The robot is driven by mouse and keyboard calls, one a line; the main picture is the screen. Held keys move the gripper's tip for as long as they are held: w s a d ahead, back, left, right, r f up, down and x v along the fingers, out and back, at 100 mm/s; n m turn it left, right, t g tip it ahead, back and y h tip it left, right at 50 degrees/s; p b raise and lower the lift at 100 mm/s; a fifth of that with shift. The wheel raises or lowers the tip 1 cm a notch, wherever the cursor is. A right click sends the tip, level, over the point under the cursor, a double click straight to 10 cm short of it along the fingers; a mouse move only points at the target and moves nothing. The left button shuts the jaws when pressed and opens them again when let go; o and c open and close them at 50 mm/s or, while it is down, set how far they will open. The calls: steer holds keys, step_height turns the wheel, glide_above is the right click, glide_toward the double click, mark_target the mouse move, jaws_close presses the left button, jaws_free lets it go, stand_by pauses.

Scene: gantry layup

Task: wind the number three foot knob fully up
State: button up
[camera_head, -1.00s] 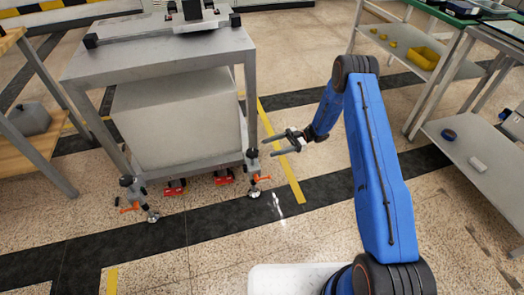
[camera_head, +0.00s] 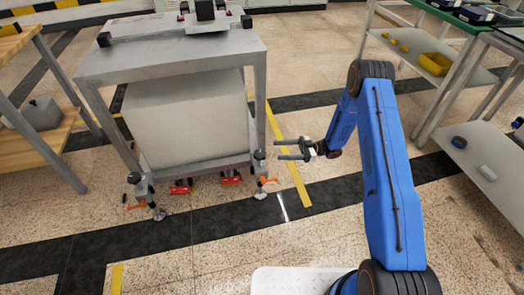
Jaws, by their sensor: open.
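A grey metal stand (camera_head: 172,64) is at the upper left with a large grey block inside its legs. Two jacking feet show at its near side, a left foot (camera_head: 144,193) and a right foot (camera_head: 261,175). Each has a dark knob above an orange handle and a round pad near the floor. I cannot read any number on them, so I cannot tell which is number three. My gripper (camera_head: 279,150) is open and empty, its fingers pointing left, just above and right of the right foot. It appears apart from that foot.
Red casters (camera_head: 231,178) sit under the stand between the feet. A wooden bench (camera_head: 38,140) stands at the left. Shelving with a yellow bin (camera_head: 434,62) and a lower grey shelf (camera_head: 478,150) stand at the right. The floor in front of the stand is clear.

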mark_target(260, 154)
steer(key=s+m+t+h, duration=0.5)
steer(key=s+m+t, duration=0.55)
steer(key=t, duration=0.45)
steer(key=shift+n, duration=0.35)
steer(key=x, duration=1.6)
steer(key=shift+a+f, duration=0.15)
steer(key=shift+f, duration=0.1)
steer(key=shift+c, duration=0.4)
steer(key=c, duration=1)
